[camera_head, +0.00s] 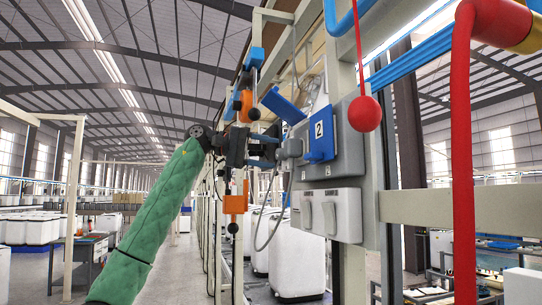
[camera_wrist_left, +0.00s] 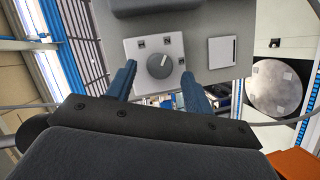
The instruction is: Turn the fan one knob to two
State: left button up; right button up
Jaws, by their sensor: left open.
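A round grey knob (camera_wrist_left: 160,65) with a pale pointer mark sits on a light square plate (camera_wrist_left: 133,50) in the left wrist view. The pointer leans to the upper right. Small labels surround the knob, too small to read. My left gripper (camera_wrist_left: 159,72) is open, with one blue finger on each side of the knob; I cannot tell whether they touch it. In the head view my left gripper (camera_head: 268,150) is beside a small grey box (camera_head: 290,148) on the machine frame, and the knob face is hidden. My right gripper is not in view.
A blue switch block with a "2" label (camera_head: 319,130) is on the grey panel (camera_head: 348,135). A white two-part switch box (camera_head: 327,214) is below. A red ball (camera_head: 365,114) hangs on a cord, and a red pipe (camera_head: 462,170) stands at right.

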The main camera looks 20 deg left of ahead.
pick_arm(q)
jog(key=b+v, duration=0.1)
jog(key=v, duration=0.5)
jog(key=shift+a, duration=0.15)
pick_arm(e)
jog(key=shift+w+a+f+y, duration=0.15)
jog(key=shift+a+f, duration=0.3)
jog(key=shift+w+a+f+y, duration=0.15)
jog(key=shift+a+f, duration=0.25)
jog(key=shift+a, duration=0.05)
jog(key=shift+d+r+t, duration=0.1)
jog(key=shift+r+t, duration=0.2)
